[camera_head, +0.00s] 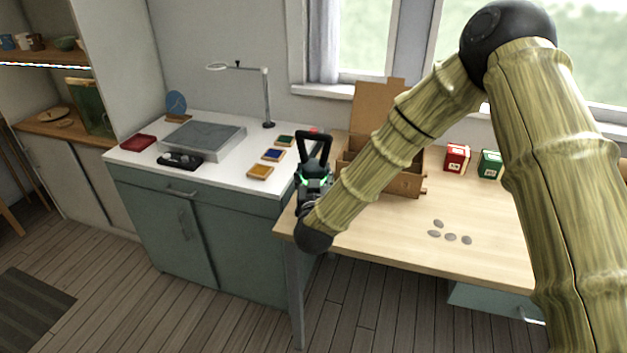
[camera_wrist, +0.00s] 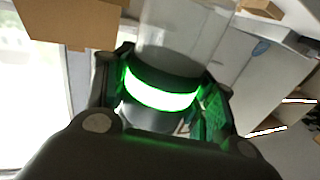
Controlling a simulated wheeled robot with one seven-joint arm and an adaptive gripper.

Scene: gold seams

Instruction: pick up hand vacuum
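In the wrist view the vacuum (camera_wrist: 188,32) shows a clear cylinder, a bright green ring and a dark part.
The wooden table (camera_head: 385,235) carries an open box (camera_head: 408,182), red (camera_head: 456,158) and green (camera_head: 489,164) cartons and several grey pebbles (camera_head: 451,237). The white counter (camera_head: 225,172) at left holds a grey slab (camera_head: 203,139), a lamp (camera_head: 267,100), a black item (camera_head: 180,161) and small coloured trays (camera_head: 260,172).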

